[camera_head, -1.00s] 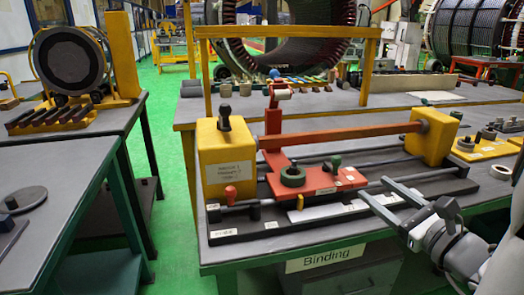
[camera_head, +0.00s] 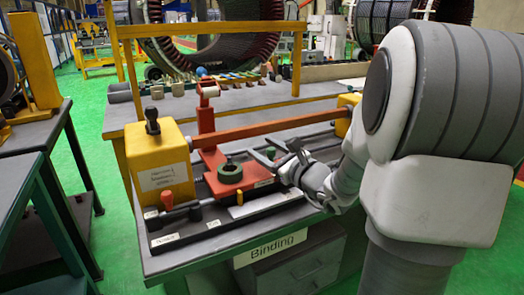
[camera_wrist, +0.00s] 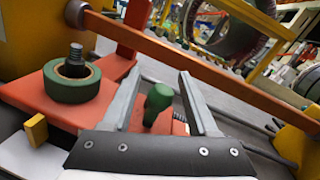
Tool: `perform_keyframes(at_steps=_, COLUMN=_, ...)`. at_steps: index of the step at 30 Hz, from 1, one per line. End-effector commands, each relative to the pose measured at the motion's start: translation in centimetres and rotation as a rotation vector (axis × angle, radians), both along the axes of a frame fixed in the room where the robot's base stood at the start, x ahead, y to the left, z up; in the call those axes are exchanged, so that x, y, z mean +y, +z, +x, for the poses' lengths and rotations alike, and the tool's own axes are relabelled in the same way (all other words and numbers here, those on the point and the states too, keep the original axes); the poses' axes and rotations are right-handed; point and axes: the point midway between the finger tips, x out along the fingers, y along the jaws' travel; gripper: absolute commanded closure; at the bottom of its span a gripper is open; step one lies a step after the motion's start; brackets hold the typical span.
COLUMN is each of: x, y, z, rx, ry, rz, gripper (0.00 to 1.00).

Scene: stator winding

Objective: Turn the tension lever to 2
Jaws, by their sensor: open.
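My gripper (camera_head: 270,153) is open over the right end of the red carriage (camera_head: 207,160) on the winding bench. In the wrist view a green-knobbed lever (camera_wrist: 158,98) stands between the spread fingers (camera_wrist: 159,76), with a gap on each side; neither finger visibly touches it. A red-knobbed handle (camera_head: 167,199) and a black-knobbed lever (camera_head: 152,122) stand at the yellow box (camera_head: 165,165) on the left. No label I can read says which one is the tension lever, and no number 2 is readable.
A green tape roll (camera_head: 230,172) sits around a threaded post on the carriage, left of my gripper. A red-brown bar (camera_head: 270,128) runs behind and above it. A yellow tab (camera_wrist: 36,130) stands near the roll. A yellow frame (camera_head: 210,30) rises behind.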

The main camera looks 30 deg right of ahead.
Motion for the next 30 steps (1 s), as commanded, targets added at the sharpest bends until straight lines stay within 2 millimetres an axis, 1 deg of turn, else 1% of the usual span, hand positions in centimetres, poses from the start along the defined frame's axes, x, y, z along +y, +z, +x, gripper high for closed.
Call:
perform_keyframes(at_steps=4, x=0.12, y=-0.02, z=0.80, rx=0.000, ry=-0.001, rz=0.001, gripper=0.40)
perform_keyframes(at_steps=12, x=0.15, y=0.03, z=0.89, rx=0.000, ry=-0.001, rz=0.001, gripper=0.40)
perform_keyframes(at_steps=14, x=0.15, y=0.03, z=0.88, rx=0.000, ry=-0.001, rz=0.001, gripper=0.51)
perform_keyframes(at_steps=15, x=0.15, y=0.02, z=0.88, rx=0.000, ry=-0.001, rz=0.001, gripper=0.58)
perform_keyframes(at_steps=17, x=0.15, y=0.03, z=0.87, rx=0.000, ry=-0.001, rz=0.001, gripper=0.69)
perform_keyframes(at_steps=18, x=0.15, y=0.03, z=0.87, rx=0.000, ry=-0.001, rz=0.001, gripper=0.76)
perform_keyframes(at_steps=22, x=0.14, y=0.03, z=0.86, rx=0.000, ry=-0.001, rz=0.000, gripper=1.00)
perform_keyframes(at_steps=30, x=0.11, y=0.05, z=0.86, rx=0.000, ry=0.002, rz=0.001, gripper=1.00)
